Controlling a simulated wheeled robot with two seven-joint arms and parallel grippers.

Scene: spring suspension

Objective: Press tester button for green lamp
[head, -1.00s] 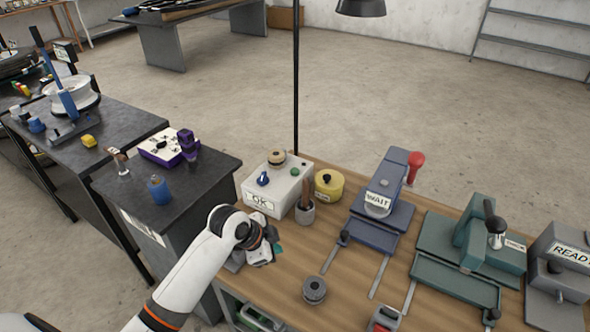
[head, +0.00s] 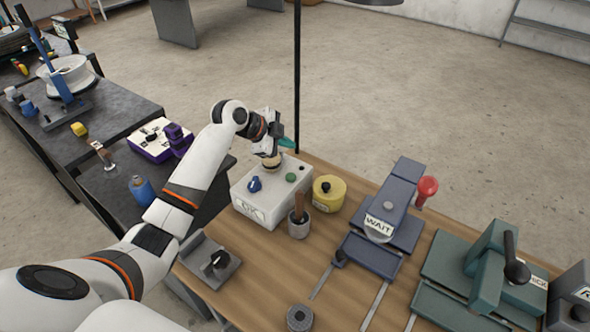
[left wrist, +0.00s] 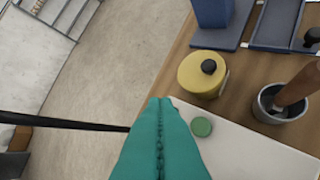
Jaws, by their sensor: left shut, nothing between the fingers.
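The tester is a white box (head: 268,212) with an "OK" label on its front, at the left end of the wooden bench. On its top are a blue knob (head: 254,184), a green round piece (head: 291,178) and a tan round piece (head: 271,161). I cannot tell whether the green piece is lamp or button. It also shows in the left wrist view (left wrist: 202,127), just right of the fingers. My left gripper (head: 287,143) is shut and empty, above the back of the tester, its teal fingers (left wrist: 160,140) together. My right gripper is not in view.
A yellow tin (head: 328,194) and a grey cup with a brown handle (head: 299,222) stand right of the tester. A black pole (head: 297,80) rises close behind my gripper. A blue "WAIT" fixture (head: 385,215) and a green vice (head: 490,265) are further right.

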